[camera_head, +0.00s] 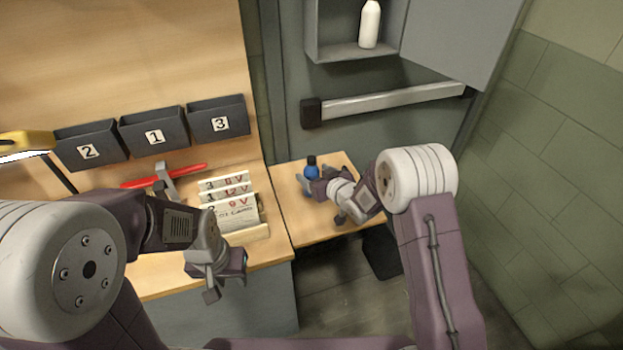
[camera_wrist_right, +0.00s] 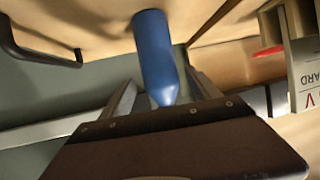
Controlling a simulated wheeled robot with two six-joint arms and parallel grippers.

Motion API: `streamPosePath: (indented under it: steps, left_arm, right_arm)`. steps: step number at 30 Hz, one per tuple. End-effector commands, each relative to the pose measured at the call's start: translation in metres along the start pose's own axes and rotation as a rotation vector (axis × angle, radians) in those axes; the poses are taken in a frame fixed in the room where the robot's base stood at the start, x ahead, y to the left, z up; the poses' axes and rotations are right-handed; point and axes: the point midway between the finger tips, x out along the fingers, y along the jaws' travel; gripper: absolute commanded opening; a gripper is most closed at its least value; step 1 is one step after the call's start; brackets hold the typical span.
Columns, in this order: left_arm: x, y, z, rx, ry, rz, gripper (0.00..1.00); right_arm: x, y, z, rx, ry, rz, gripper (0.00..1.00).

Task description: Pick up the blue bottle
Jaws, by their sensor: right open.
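The blue bottle (camera_head: 311,172) with a black cap stands on the small wooden side table (camera_head: 284,190) in the head view. My right gripper (camera_head: 318,188) is right at it and partly covers it. In the right wrist view the blue bottle (camera_wrist_right: 154,50) shows between the two fingers of my open right gripper (camera_wrist_right: 163,95). Gaps show on both sides there, and the bottle's lower end in the picture reaches the dark gripper body. My left gripper (camera_head: 226,276) hangs near the workbench front edge, away from the bottle; its jaw opening is unclear.
A card holder (camera_head: 240,232) with voltage cards stands on the workbench left of the side table. Numbered bins (camera_head: 155,130) hang behind, with a red-handled tool (camera_head: 140,183) below. A white bottle (camera_head: 369,24) stands in a wall cabinet (camera_head: 345,50). A door bar (camera_head: 390,101) crosses behind the table.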

Motion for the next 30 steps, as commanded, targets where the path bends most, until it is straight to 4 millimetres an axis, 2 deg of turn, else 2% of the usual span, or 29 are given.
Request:
streamPosePath:
  steps: [7,10,16,21,24,30]
  left_arm:
    - [-0.006,0.0,-0.001,0.0,0.0,0.0,0.36]
    - [-0.006,0.0,-0.001,0.0,0.0,0.0,0.36]
    - [-0.006,0.0,-0.001,0.0,0.0,0.0,0.36]
    - [-0.006,0.0,-0.001,0.0,0.0,0.0,0.36]
    - [-0.006,0.0,-0.001,0.0,0.0,0.0,0.36]
    - [-0.006,0.0,-0.001,0.0,0.0,0.0,0.36]
  right_arm:
    - [0.041,-0.001,0.002,0.0,0.0,-0.002,0.72]
    - [0.049,-0.001,0.002,0.0,0.001,-0.001,0.72]
    - [0.049,-0.001,0.002,0.0,0.001,0.0,0.72]
    - [0.049,-0.001,0.002,0.0,0.001,-0.001,0.24]
    - [0.049,-0.001,0.002,0.0,0.001,-0.001,0.0]
    - [0.049,-0.001,0.001,0.0,0.002,0.0,0.0]
